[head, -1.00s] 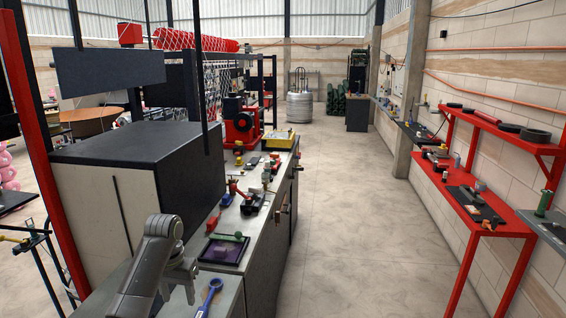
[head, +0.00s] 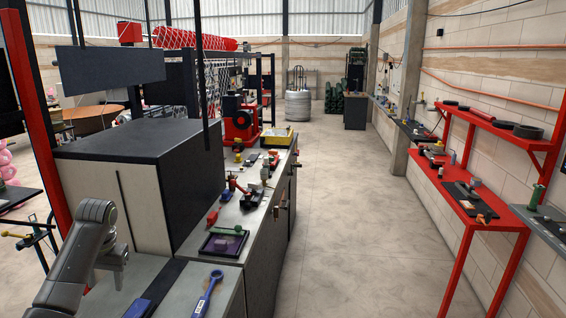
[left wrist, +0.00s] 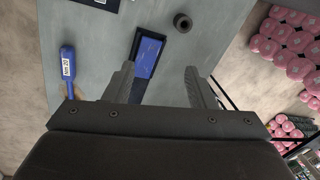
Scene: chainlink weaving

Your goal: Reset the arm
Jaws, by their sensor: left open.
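My left arm comes in at the lower left of the head view, and its gripper (head: 117,274) hangs over the near end of the grey workbench, left of the blue wrench-like tool (head: 208,292). In the left wrist view my left gripper (left wrist: 160,82) is open, its two fingers well apart with nothing between them. A black tray with a blue piece (left wrist: 146,57) lies on the bench beyond the left finger. A blue tool marked with a label (left wrist: 68,66) lies further left. My right gripper is not in view.
A dark square tray (head: 224,242) and several small tools lie along the bench. A large black-topped cabinet (head: 140,142) stands at its left. A red wall table (head: 470,205) stands at the right. The floor aisle (head: 345,210) is clear. A dark ring (left wrist: 183,21) lies near the bench edge.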

